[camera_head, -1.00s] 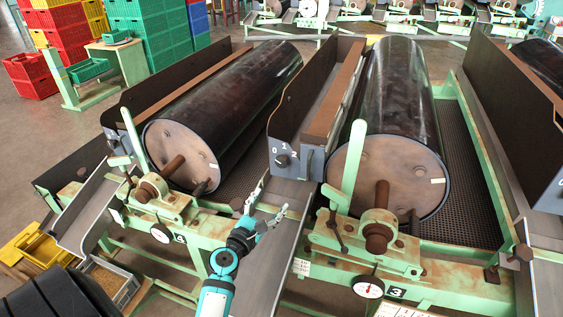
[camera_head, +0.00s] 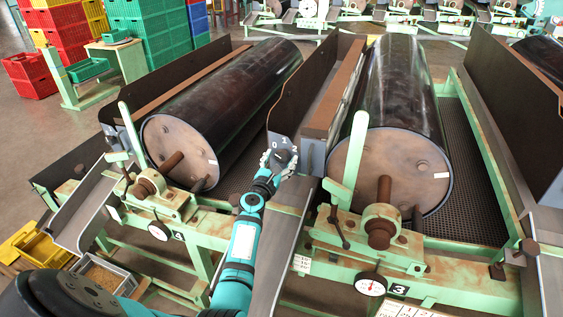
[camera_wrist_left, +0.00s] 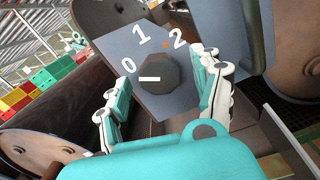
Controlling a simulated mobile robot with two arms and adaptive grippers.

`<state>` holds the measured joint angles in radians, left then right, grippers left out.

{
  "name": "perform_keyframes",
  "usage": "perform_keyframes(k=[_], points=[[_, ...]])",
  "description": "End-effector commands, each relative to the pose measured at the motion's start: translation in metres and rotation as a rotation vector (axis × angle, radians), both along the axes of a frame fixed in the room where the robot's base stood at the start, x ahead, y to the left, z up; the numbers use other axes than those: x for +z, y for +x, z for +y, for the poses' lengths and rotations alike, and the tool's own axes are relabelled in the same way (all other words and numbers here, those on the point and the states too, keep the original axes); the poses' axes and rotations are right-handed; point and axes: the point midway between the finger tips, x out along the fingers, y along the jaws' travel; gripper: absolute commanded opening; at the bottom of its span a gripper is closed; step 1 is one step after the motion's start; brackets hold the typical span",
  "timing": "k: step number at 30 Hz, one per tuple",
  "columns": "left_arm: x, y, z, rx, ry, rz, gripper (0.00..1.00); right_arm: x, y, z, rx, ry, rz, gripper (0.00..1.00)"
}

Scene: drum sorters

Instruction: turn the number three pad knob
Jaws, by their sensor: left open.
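The dark many-sided pad knob (camera_wrist_left: 160,75) sits on a grey panel (camera_wrist_left: 118,60) marked 0, 1 and 2. Its white mark lies on its left part, towards the 0 side. In the head view the panel (camera_head: 276,142) stands left of the drum with the number 3 plate (camera_head: 398,291). My left gripper (camera_head: 279,160) is open at the panel and partly covers the knob there. In the left wrist view its fingers (camera_wrist_left: 163,68) stand on either side of the knob, with gaps, and not closed on it. My right gripper is out of view.
The number three drum (camera_head: 395,175) is right of the panel, and another drum (camera_head: 183,150) is to its left. A light green lever (camera_head: 347,165) stands before the right drum. A sloping metal chute (camera_head: 275,238) runs below the panel.

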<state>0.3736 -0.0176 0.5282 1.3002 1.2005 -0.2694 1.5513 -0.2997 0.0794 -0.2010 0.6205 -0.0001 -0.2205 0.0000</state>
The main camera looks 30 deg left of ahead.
Motion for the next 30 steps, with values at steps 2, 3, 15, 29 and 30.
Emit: perform_keyframes(k=[2,3,15,29,30], points=[[-0.0015,0.008,0.0017,0.0,0.0,-0.001,0.66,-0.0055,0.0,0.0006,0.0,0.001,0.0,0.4],[-0.0016,0.0105,0.0023,-0.001,0.0,0.0,0.66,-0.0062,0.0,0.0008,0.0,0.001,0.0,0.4],[0.0002,0.0147,0.0034,-0.001,0.001,0.0,0.61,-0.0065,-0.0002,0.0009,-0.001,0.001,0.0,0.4],[-0.0002,0.0145,0.0032,-0.001,0.001,0.001,0.1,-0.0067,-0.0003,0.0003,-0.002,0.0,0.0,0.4],[-0.0002,0.0145,0.0031,-0.001,0.003,0.002,0.1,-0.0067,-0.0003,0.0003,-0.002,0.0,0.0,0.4]])
